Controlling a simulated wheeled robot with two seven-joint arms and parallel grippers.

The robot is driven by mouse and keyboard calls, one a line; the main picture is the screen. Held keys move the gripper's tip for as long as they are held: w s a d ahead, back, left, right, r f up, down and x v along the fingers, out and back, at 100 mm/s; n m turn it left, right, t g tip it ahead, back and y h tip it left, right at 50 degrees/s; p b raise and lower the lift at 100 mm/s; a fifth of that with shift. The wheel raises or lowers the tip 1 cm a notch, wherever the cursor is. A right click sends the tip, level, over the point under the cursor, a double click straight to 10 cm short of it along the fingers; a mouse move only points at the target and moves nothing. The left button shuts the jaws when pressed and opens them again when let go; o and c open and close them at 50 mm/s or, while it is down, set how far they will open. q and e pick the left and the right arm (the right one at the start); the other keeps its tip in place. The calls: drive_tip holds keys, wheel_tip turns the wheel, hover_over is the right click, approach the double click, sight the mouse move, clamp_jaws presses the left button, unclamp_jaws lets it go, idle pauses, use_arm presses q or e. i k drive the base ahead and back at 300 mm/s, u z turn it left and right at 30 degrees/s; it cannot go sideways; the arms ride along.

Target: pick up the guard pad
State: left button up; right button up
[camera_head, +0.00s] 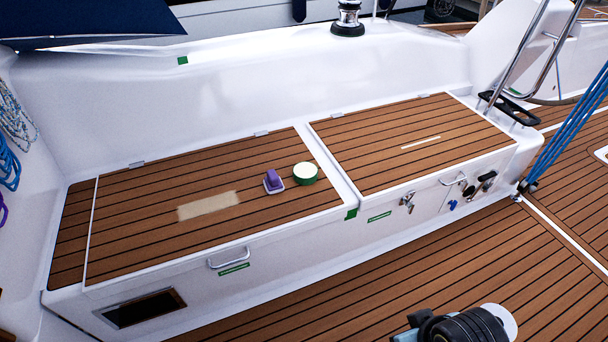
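On the left teak seat lies a flat beige rectangle (208,205). To its right sits a small purple block with a pale base (273,181), and beside that a round green roll with a cream top (305,173). I cannot tell for sure which of these is the guard pad. The beige rectangle lies flat on the planks, apart from the other two. Neither gripper shows clearly. A black and white rounded part at the bottom edge, right of centre, may belong to my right arm, but no fingers show there. Nothing is seen touching the three items.
The left seat (130,215) has free planks around the items. The right seat (400,150) bears a thin white strip (421,143). A metal handle (229,257) and latches stick out from the seat front. Blue ropes (575,130) and steel rails stand at right.

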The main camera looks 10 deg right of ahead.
sight(272, 184)
drive_tip(key=z, duration=1.75)
drive_tip(key=i, duration=1.4)
drive_tip(key=u, duration=2.15)
drive_tip(key=i, duration=0.5)
